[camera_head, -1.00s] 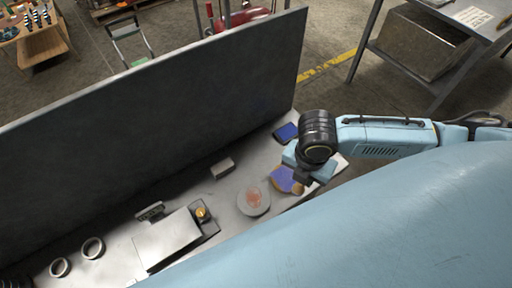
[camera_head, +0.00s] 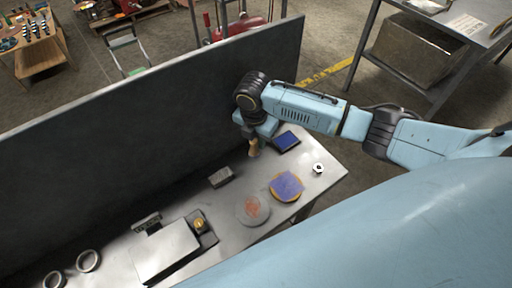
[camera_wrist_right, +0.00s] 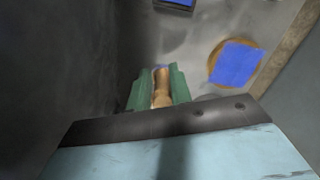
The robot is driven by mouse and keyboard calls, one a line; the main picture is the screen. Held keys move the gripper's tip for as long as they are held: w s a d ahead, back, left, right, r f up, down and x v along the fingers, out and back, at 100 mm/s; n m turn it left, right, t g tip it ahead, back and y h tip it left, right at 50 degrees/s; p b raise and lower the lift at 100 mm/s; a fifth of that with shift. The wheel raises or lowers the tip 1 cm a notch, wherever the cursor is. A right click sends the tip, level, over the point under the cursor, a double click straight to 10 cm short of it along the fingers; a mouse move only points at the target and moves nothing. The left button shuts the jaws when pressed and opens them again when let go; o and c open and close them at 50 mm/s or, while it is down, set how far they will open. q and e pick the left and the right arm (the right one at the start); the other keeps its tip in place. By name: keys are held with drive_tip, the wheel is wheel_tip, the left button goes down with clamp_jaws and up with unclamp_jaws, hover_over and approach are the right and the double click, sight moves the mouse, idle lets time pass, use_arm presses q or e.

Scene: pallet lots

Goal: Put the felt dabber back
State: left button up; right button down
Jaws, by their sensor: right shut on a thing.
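The felt dabber, a small wooden-handled tool (camera_head: 254,149), is held by my right gripper (camera_head: 252,138) above the back of the grey table (camera_head: 325,184). In the right wrist view the dabber (camera_wrist_right: 162,88) stands between the two green fingers of my right gripper (camera_wrist_right: 155,90), which are shut on it. A bit of blue shows at its far end. Whether it touches the table I cannot tell. My left gripper is not in view.
A dark tray with a blue pad (camera_head: 286,141) lies right of the dabber. A round wooden disc with a blue square (camera_head: 287,185), a grey disc with a red mark (camera_head: 253,209), a grey block (camera_head: 221,177) and a small white ring (camera_head: 318,168) lie nearby. A tall dark panel (camera_head: 150,135) stands behind.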

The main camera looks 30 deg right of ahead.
sight(256, 147)
wheel_tip(256, 147, down, 4)
drive_tip(key=shift+f, duration=0.1)
drive_tip(key=shift+w+f, duration=0.2)
drive_tip(key=shift+f, duration=0.05)
drive_tip(key=c, duration=1.2)
unclamp_jaws()
drive_tip(key=shift+r, duration=0.1)
